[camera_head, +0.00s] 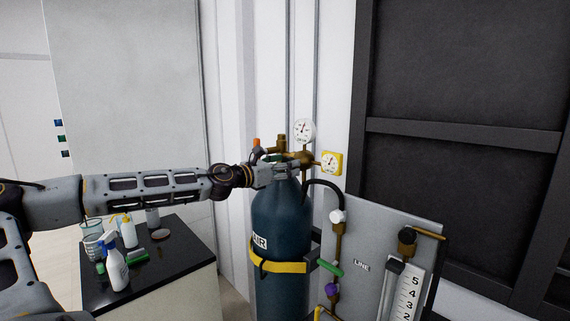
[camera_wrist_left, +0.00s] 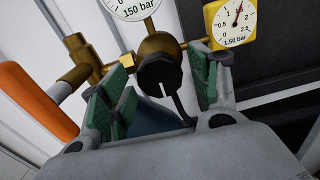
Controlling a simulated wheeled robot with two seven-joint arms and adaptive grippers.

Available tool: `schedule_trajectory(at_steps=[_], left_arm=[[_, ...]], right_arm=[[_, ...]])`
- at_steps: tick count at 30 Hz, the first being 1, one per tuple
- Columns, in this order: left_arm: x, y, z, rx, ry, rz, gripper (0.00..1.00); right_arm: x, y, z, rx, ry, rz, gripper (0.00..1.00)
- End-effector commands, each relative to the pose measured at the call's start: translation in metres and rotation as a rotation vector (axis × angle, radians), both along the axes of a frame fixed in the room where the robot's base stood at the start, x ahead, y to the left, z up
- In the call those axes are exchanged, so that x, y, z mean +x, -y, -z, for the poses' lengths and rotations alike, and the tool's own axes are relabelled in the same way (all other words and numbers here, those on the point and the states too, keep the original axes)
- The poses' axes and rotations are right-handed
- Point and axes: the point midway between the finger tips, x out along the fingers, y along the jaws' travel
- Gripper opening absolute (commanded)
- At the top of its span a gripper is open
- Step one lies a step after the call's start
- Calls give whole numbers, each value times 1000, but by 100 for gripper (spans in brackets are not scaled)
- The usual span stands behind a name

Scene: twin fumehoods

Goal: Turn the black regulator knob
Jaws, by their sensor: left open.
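The black regulator knob (camera_wrist_left: 160,75) shows in the left wrist view, with a pale line on its face. It sits below the brass regulator body (camera_wrist_left: 160,45). My left gripper (camera_wrist_left: 157,92) is open, with green-padded fingers on either side of the knob. A gap shows on the right side; contact on the left cannot be told. In the head view my left gripper (camera_head: 278,173) is at the top of the dark blue gas cylinder (camera_head: 283,215) and hides the knob. My right gripper is not in view.
A white gauge (camera_head: 304,130) and a yellow gauge (camera_head: 331,162) sit close to the gripper. An orange part (camera_wrist_left: 38,100) is at left in the wrist view. A grey panel (camera_head: 375,230) with valves stands right. A black bench (camera_head: 180,262) with bottles is at lower left.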

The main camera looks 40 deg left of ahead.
Motion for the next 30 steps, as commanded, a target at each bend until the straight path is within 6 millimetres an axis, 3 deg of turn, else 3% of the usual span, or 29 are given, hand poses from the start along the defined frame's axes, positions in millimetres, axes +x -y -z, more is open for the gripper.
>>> schedule_trajectory(at_steps=[13,24,30], left_arm=[[3,0,1,0,-1,-1,62],[3,0,1,0,-1,-1,17],[3,0,1,-10,-2,0,17]], right_arm=[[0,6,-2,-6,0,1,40],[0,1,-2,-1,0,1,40],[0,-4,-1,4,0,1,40]])
